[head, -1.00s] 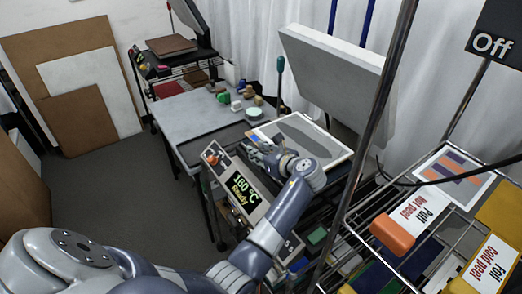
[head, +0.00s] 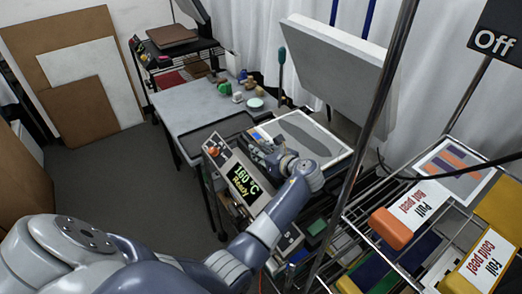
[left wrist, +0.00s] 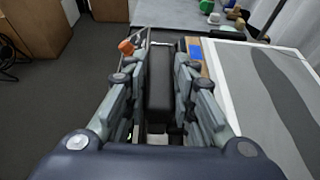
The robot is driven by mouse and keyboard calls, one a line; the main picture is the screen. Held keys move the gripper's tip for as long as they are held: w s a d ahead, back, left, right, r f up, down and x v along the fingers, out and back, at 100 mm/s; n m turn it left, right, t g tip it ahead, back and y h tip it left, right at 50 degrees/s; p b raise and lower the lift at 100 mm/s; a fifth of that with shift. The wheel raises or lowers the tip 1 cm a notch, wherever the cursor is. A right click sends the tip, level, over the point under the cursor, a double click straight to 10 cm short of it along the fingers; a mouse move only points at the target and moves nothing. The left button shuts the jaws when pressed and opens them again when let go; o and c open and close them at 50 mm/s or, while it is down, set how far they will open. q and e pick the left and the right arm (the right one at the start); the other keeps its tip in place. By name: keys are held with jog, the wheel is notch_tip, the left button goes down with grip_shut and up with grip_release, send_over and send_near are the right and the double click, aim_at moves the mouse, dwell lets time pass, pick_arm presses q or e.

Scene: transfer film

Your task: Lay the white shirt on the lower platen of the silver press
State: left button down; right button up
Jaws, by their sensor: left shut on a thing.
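The silver press stands open, its thick pale upper platen (head: 325,70) tilted up. Its lower platen holds a flat, white-bordered grey surface with a darker grey shape (head: 312,135); it also shows at right in the left wrist view (left wrist: 275,95). I cannot make out a white shirt. My left gripper (head: 262,146) is at the near left edge of the lower platen, just behind the control panel (head: 238,178). In the left wrist view its fingers flank a black bar (left wrist: 160,85) and are shut on it. My right gripper is not in view.
The panel reads 160 °C Ready. A grey table (head: 205,110) with small coloured objects stands left of the press. A wire rack (head: 355,235) with an orange block (head: 391,229) and foil signs is at right. Boards lean on the back left wall.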

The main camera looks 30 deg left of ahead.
pick_arm(q)
jog(key=shift+f, duration=0.45)
jog(key=c, duration=1.2)
grip_release()
jog(key=shift+c, duration=0.2)
jog(key=shift+f, duration=0.1)
jog(key=shift+s+d, duration=0.1)
jog(key=v, duration=0.7)
jog(key=shift+d, duration=0.15)
